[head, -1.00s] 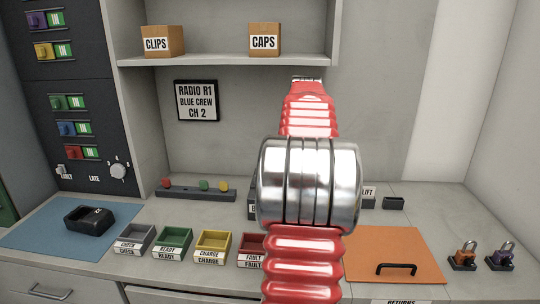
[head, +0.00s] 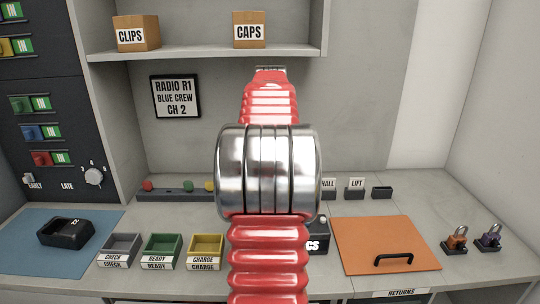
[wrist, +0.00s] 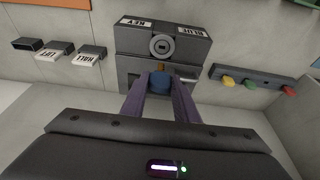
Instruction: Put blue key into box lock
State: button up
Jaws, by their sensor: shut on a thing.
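In the wrist view, my gripper (wrist: 160,84) is shut on the blue key (wrist: 160,78), whose yellowish tip points at the dark lock box. The lock box (wrist: 130,64) bears labels reading BLUE and KEY, upside down in this view, and has a round grey lock (wrist: 162,46) on it. The key is close in front of the box, just below the lock in the picture. I cannot tell if it touches the box. In the head view my red arm hides the gripper, the key and most or all of the box.
A rail with coloured knobs (wrist: 250,83) and small HALL (wrist: 88,52) and LIFT (wrist: 51,50) holders flank the box. The counter also has grey, green and yellow trays (head: 206,244), an orange panel (head: 375,236) with a black handle, and two padlocks (head: 457,238).

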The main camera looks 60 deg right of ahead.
jog(key=shift+f, duration=2.9)
jog(key=shift+f, duration=1.9)
jog(key=o, duration=1.1)
jog(key=v, duration=1.3)
jog(key=shift+a+r, duration=0.15)
jog(key=shift+r, duration=0.15)
jog(key=shift+s, duration=0.15)
